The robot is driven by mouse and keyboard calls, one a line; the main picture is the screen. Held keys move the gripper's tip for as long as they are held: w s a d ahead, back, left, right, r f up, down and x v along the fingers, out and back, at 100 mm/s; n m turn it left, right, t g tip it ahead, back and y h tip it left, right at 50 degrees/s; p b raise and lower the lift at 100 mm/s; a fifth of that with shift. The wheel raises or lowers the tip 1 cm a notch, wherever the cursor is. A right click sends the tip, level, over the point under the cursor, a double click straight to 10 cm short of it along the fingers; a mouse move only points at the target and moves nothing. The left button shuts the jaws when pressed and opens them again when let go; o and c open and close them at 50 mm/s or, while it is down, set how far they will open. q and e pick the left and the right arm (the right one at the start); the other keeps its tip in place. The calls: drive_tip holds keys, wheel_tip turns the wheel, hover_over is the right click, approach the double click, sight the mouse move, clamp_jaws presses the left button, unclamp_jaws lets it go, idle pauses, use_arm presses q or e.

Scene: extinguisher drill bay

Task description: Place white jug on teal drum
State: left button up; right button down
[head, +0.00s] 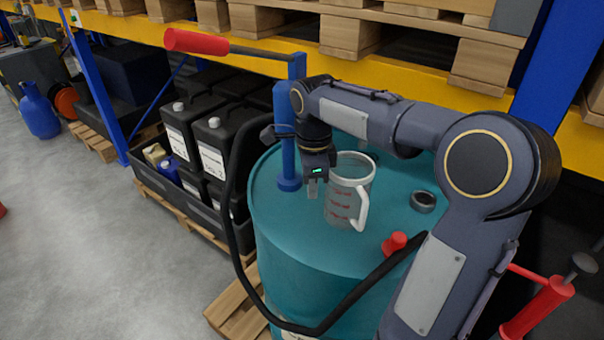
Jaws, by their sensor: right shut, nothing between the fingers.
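The white jug (345,205) stands upright on top of the teal drum (290,240), near the middle of its lid. It is a translucent measuring jug with red markings, and its handle points to the lower right. My right gripper (313,190) is shut and empty, pointing down just left of the jug's rim. I cannot tell whether it touches the jug. My right arm reaches in from the right above the drum and covers part of its lid. My left gripper is not in view.
A blue hand pump (289,165) with a red handle (196,42) rises from the drum's left side. Black canisters (215,148) stand left; pallets and a yellow beam lie behind.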

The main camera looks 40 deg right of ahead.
sight(330, 185)
drive_tip(key=shift+s+d, duration=0.4)
drive_tip(key=shift+d, duration=0.3)
drive_tip(key=shift+s+d, duration=0.1)
drive_tip(key=shift+s+d, duration=0.45)
drive_tip(key=shift+d, duration=0.35)
drive_tip(key=shift+w, duration=0.1)
